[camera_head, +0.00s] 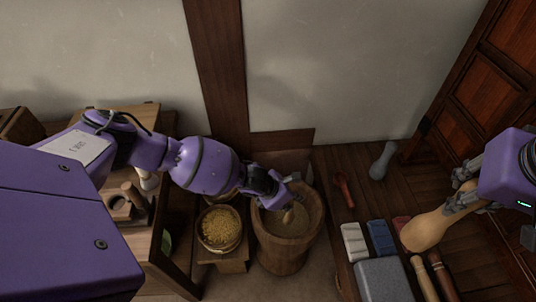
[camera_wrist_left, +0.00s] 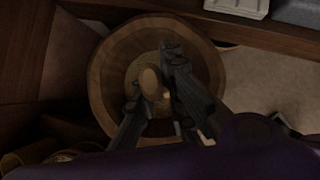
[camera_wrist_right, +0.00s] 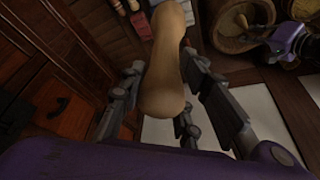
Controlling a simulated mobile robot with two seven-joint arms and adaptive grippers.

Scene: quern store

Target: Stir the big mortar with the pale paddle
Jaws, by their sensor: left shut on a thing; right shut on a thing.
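The big wooden mortar (camera_head: 282,262) stands on the floor in the middle of the head view, with tan contents inside. It also shows in the left wrist view (camera_wrist_left: 103,85). My left gripper (camera_head: 288,198) is over its mouth, shut on the pale paddle (camera_head: 289,217). The paddle's rounded pale end shows between the fingers in the left wrist view (camera_wrist_left: 149,82). I cannot tell whether its lower end touches the contents. My right gripper (camera_head: 455,208) is shut on a pale gourd-shaped thing (camera_head: 422,234), right of the mortar; it fills the middle of the right wrist view (camera_wrist_right: 164,70).
A bowl of yellow grain (camera_head: 220,228) stands just left of the mortar. To the right are a red-brown spoon (camera_head: 344,188), a grey pestle-like thing (camera_head: 382,161), a white block (camera_head: 354,241), a blue block (camera_head: 381,237) and a grey block (camera_head: 384,280). A wooden cabinet (camera_head: 497,75) stands at far right.

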